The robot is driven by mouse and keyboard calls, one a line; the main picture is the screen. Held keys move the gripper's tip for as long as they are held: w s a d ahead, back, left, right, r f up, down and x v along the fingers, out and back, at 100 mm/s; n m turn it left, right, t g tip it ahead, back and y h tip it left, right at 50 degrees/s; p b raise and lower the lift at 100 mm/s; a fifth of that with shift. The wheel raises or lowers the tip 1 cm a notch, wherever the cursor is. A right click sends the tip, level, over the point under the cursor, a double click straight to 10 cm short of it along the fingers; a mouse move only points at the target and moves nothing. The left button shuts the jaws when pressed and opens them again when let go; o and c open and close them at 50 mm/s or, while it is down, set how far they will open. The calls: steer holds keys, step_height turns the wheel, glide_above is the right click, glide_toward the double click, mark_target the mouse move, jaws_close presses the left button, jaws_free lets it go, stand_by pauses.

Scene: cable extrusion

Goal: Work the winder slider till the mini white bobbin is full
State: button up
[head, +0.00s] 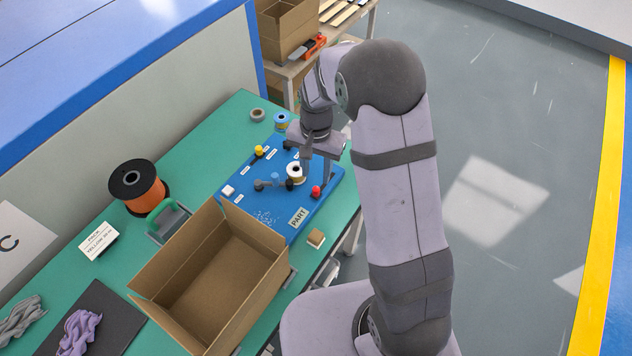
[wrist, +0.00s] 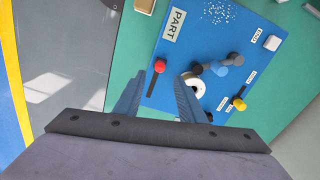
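A blue board (head: 250,218) carries the winder parts. The small white bobbin (head: 295,171) stands near its middle; in the wrist view the bobbin (wrist: 198,84) is partly hidden by my right-hand finger. A red slider knob (head: 316,191) sits near the board's right edge; in the wrist view the knob (wrist: 159,66) is at the end of a dark slot. My gripper (head: 318,166) is above the board, fingers pointing down and apart. In the wrist view the red knob appears just beyond the gap between the fingertips (wrist: 160,80), with nothing clearly held. How full the bobbin is cannot be told.
A yellow knob (head: 258,151), grey crank-like parts (head: 268,184) and a white button (head: 228,190) are on the board. An open cardboard box (head: 160,283) stands in front of it. An orange spool (head: 140,188) is at left.

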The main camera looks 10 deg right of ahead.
mark_target(316, 188)
steer(key=shift+f+p, duration=1.05)
steer(key=shift+f, duration=2.65)
